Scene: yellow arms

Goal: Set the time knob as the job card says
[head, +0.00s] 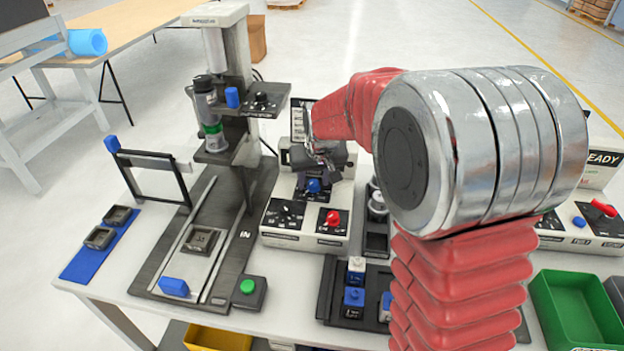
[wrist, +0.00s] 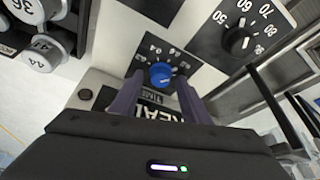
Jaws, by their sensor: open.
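A blue knob (wrist: 160,74) with a numbered dial shows in the wrist view; in the head view it is on the white control box (head: 278,238). My gripper (head: 320,166) is open above that box. In the wrist view its dark fingers (wrist: 162,84) stand apart on either side of the blue knob; I cannot tell whether they touch it. A black knob (wrist: 237,40) with larger numbers sits on a separate dial, also seen in the head view (head: 288,214). A white printed card (head: 299,115) stands behind, partly hidden by my arm; its text is unreadable.
A red knob (head: 333,217) is on the same box, near its front right. A press (head: 230,60) with its own black knob stands to the left. A green button (head: 248,286) and a black tray (head: 326,292) of blocks lie in front. My arm hides much of the right side.

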